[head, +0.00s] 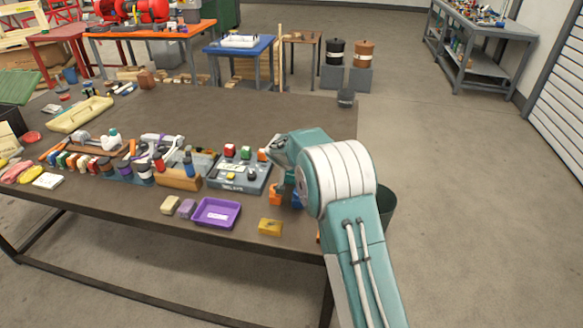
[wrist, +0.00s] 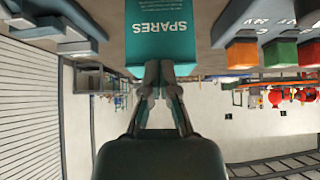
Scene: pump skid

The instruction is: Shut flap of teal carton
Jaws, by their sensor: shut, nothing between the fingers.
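The teal carton (wrist: 161,28) is at the top middle of the wrist view, with white "SPARES" lettering that reads upside down. Its printed face and a plain teal strip along its lower edge show. Whether that strip is the flap or a side, and how far the flap stands open, I cannot tell. My gripper (wrist: 163,70) is shut and empty, with its fingertips overlapping the carton's lower edge in the picture. Contact cannot be told. In the head view my arm covers the area near the gripper, and I cannot make out the carton there.
Orange and green blocks (wrist: 285,54) sit right of the carton in the wrist view. Grey-blue parts (wrist: 60,25) lie left. In the head view, a grey panel (head: 235,184), a purple tray (head: 216,213) and a yellow block (head: 270,227) stand left of my arm on the brown table (head: 200,110).

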